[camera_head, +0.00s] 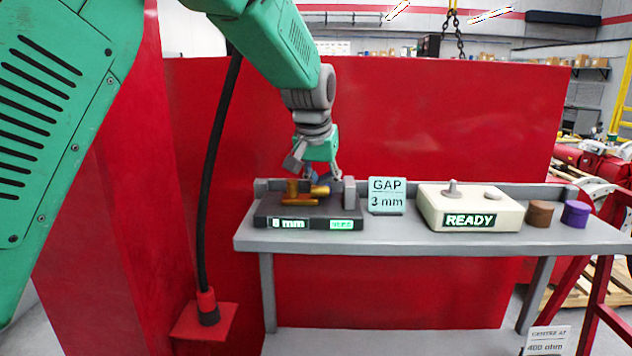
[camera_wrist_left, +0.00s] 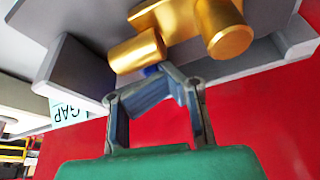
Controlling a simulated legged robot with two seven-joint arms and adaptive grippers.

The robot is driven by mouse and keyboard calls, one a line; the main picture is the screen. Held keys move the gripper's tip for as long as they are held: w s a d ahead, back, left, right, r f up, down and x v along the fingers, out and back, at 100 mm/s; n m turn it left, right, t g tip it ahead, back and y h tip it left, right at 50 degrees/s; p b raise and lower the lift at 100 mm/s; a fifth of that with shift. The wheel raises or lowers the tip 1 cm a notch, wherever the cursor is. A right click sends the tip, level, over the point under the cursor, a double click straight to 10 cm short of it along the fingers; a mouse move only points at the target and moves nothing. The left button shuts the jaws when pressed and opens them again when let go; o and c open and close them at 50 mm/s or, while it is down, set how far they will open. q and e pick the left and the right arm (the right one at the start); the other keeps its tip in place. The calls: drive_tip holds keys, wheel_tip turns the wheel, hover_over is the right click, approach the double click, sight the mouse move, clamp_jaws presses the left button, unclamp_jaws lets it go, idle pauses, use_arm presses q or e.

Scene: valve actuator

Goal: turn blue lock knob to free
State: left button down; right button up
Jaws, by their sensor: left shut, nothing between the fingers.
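The blue knob (camera_head: 324,174) shows only as a small patch behind my left gripper (camera_head: 318,168) in the head view. In the left wrist view the blue knob (camera_wrist_left: 152,70) peeks out just beyond the fingertips, under the brass valve (camera_wrist_left: 190,32). My left gripper (camera_wrist_left: 165,80) is shut and empty, its tips close to the knob; I cannot tell whether they touch it. The brass valve also shows in the head view (camera_head: 299,195), on a dark base (camera_head: 262,219) with a mm readout and a green label. The knob's angle is hidden. My right gripper is out of view.
A grey bench (camera_head: 400,242) carries the base, a "GAP 3 mm" sign (camera_head: 387,196), a cream box (camera_head: 440,221) marked READY, a brown cylinder (camera_head: 539,214) and a purple cylinder (camera_head: 575,214). A grey upright block (camera_head: 349,193) stands right of the valve. A red wall (camera_head: 440,120) rises behind.

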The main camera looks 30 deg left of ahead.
use_arm(q)
drive_tip(key=shift+w+d+r+n, duration=0.25)
drive_tip(key=shift+w+d+n, duration=0.05)
idle(0.4)
drive_tip(key=c, duration=1.9)
unclamp_jaws()
drive_tip(key=shift+o, duration=0.2)
drive_tip(key=shift+w+d, duration=0.1)
drive_tip(key=shift+d, duration=0.2)
drive_tip(key=shift+f, duration=0.15)
